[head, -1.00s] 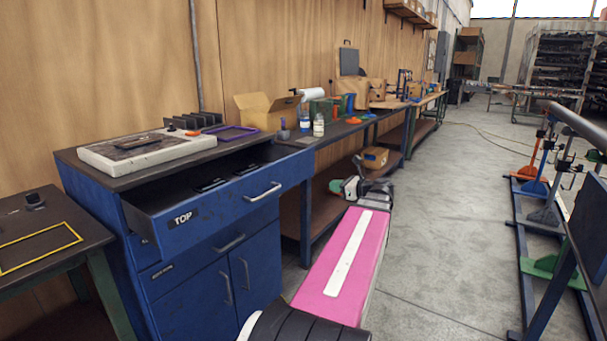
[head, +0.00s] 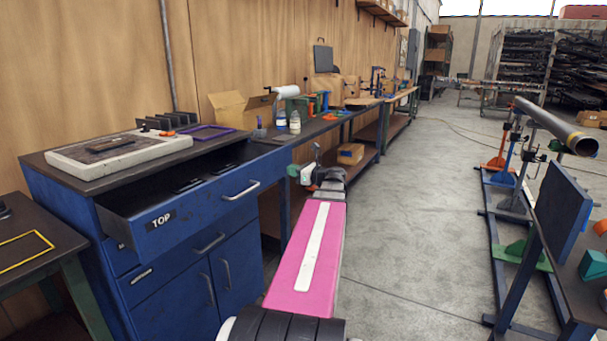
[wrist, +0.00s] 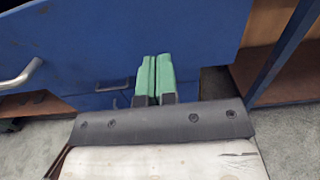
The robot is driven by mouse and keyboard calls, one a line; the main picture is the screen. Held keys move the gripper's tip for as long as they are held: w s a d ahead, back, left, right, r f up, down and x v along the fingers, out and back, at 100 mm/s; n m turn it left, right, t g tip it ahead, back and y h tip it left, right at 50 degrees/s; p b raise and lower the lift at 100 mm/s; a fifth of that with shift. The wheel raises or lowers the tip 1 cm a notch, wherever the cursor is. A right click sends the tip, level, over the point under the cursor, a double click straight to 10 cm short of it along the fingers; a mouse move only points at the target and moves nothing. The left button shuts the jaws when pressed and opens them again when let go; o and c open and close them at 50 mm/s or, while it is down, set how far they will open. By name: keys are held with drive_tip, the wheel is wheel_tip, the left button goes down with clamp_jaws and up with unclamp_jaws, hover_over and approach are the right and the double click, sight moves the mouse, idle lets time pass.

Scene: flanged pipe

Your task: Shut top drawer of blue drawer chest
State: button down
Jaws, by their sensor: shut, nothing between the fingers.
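The blue drawer chest (head: 171,275) stands at the left in the head view. Its top drawer (head: 205,207), labelled TOP, is pulled out, with dark flat items inside and a silver handle (head: 241,191) on its front. My gripper (head: 303,171) is to the right of the drawer front, partly hidden by my arm's end. In the wrist view the green fingers (wrist: 154,76) are together and empty, pointing toward the blue drawer front (wrist: 120,40). The handle (wrist: 22,76) shows at the left edge there. I cannot tell whether the fingers touch the drawer.
A pale tray-like block (head: 118,153) lies on the chest top. A workbench (head: 335,125) with bottles and a cardboard box (head: 240,112) runs along the wall. A small table (head: 28,240) stands at left. A pipe rack (head: 508,205) stands at right; the floor between is clear.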

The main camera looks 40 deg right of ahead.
sight(279, 167)
drive_tip(key=shift+x, duration=1.75)
drive_tip(key=shift+w, duration=0.15)
drive_tip(key=x, duration=2)
drive_tip(key=shift+r, duration=0.1)
drive_tip(key=shift+w, duration=0.1)
drive_tip(key=shift+a, duration=0.1)
drive_tip(key=shift+s, duration=0.25)
drive_tip(key=v, duration=1.4)
drive_tip(key=shift+s, duration=0.15)
